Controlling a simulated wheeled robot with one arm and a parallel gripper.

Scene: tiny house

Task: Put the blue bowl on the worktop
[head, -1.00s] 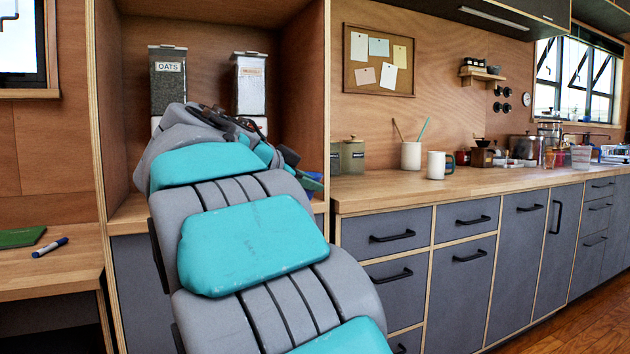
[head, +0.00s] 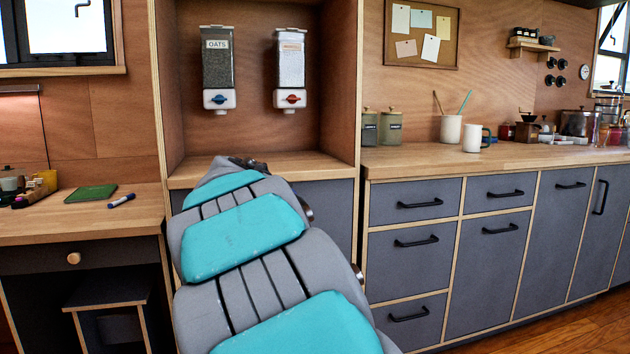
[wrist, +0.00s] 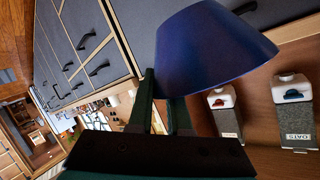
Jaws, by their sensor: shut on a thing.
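The blue bowl (wrist: 212,48) fills the upper middle of the wrist view. My gripper (wrist: 164,98) is shut on the bowl's edge, with a dark green finger on each side. In the head view my own arm hides the gripper and the bowl. The wooden worktop (head: 430,158) runs along the right side above grey drawers. Its front left part is bare.
On the worktop stand two canisters (head: 390,128), a utensil pot (head: 451,129) and a white mug (head: 472,138), with more items further right. Two dispensers (head: 218,72) hang in the alcove, over a lower shelf (head: 330,168). A desk (head: 90,215) is at left.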

